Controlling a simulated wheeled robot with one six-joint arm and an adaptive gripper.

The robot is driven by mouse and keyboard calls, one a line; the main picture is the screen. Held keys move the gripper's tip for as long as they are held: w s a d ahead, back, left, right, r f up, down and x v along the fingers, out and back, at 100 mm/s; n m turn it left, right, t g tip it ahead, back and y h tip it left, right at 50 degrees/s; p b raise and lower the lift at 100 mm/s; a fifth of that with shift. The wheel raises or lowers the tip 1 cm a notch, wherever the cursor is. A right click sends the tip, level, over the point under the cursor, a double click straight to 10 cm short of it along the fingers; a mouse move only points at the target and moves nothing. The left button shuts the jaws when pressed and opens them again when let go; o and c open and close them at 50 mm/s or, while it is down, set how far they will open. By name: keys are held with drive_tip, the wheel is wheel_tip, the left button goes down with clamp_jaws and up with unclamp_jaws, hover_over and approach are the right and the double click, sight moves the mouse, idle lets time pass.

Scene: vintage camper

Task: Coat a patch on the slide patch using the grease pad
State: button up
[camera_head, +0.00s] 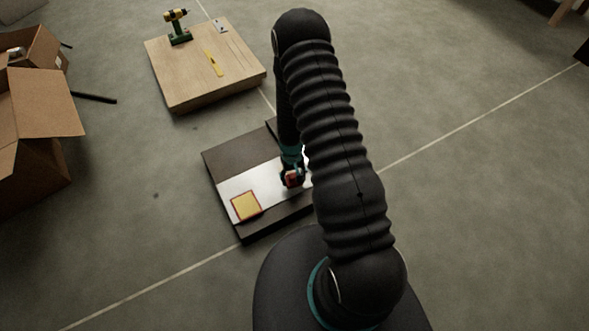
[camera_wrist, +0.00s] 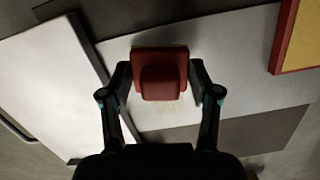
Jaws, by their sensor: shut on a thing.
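My gripper (camera_wrist: 160,82) is shut on a red block-shaped pad (camera_wrist: 160,60), with one finger on each side of it. The red pad also shows in the head view (camera_head: 292,180), low over the pale strip (camera_head: 236,184) of a dark board. I cannot tell whether the pad's hidden underside touches the strip. Faint yellowish marks (camera_wrist: 172,106) show on the strip beside the pad in the wrist view. A yellow square with a red rim (camera_head: 246,206) lies on the strip's left end; part of it shows in the wrist view (camera_wrist: 302,36).
A white panel (camera_wrist: 45,85) stands beside the strip in the wrist view. A wooden platform (camera_head: 190,75) with a drill (camera_head: 177,25) and a yellow tool (camera_head: 213,63) lies behind. Open cardboard boxes (camera_head: 45,105) stand at left.

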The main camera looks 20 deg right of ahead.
drive_tip(key=shift+d+r+p, duration=0.25)
drive_tip(key=shift+r+p, duration=0.15)
drive_tip(key=shift+r, duration=0.6)
drive_tip(key=shift+r+p, duration=0.8)
drive_tip(key=shift+r, duration=1.1)
